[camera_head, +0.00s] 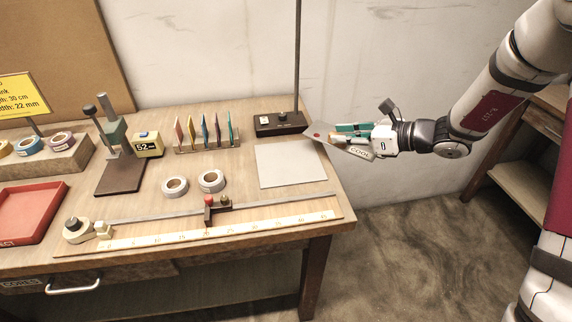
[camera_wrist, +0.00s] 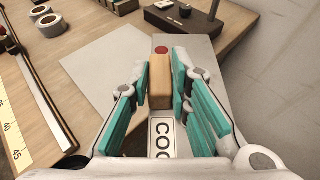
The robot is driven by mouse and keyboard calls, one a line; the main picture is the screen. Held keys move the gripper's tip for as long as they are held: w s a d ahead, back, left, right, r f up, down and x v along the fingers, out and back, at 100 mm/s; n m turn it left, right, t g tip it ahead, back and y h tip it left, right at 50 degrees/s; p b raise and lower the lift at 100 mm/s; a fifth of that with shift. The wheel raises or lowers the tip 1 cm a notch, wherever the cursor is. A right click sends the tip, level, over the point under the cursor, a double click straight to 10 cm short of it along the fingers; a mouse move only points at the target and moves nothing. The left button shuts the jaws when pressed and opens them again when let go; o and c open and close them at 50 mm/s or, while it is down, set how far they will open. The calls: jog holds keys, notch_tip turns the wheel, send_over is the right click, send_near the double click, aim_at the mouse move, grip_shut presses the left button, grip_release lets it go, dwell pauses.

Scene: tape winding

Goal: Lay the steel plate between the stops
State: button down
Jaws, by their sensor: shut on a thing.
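My gripper (camera_head: 346,134) is shut on the light wooden grip block (camera_wrist: 159,82) of a thin grey steel plate (camera_head: 320,129). The plate also shows in the wrist view (camera_wrist: 200,55). It has a red dot and a white label reading COOL. In the head view my gripper holds it in the air just off the table's right edge, slightly tilted. The teal fingers hide part of the plate and block. A measuring rail (camera_head: 150,215) with a numbered scale runs along the table front, with a red-knobbed slider (camera_head: 209,203) on it. I cannot tell which parts are the stops.
A flat pale square sheet (camera_head: 291,165) lies on the table (camera_head: 240,168), left of my gripper. A black base with a post (camera_head: 279,123) stands behind it. Two tape rolls (camera_head: 211,181), a rack of coloured cards (camera_head: 205,135) and a red tray (camera_head: 30,210) are further left.

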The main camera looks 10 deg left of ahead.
send_over(283, 168)
jog(key=shift+w+d+f+b, duration=0.1)
jog(key=shift+d+f+b, duration=0.15)
jog(key=shift+f, duration=0.4)
jog(key=shift+a+f+b, duration=0.2)
jog(key=shift+f, duration=0.7)
jog(key=shift+a+f+b, duration=0.15)
jog(key=shift+f, duration=0.7)
jog(key=shift+f, duration=0.2)
jog(key=c, duration=1.5)
grip_release()
jog(key=shift+r, duration=0.15)
jog(key=p+v, duration=0.1)
jog(key=v, duration=1.1)
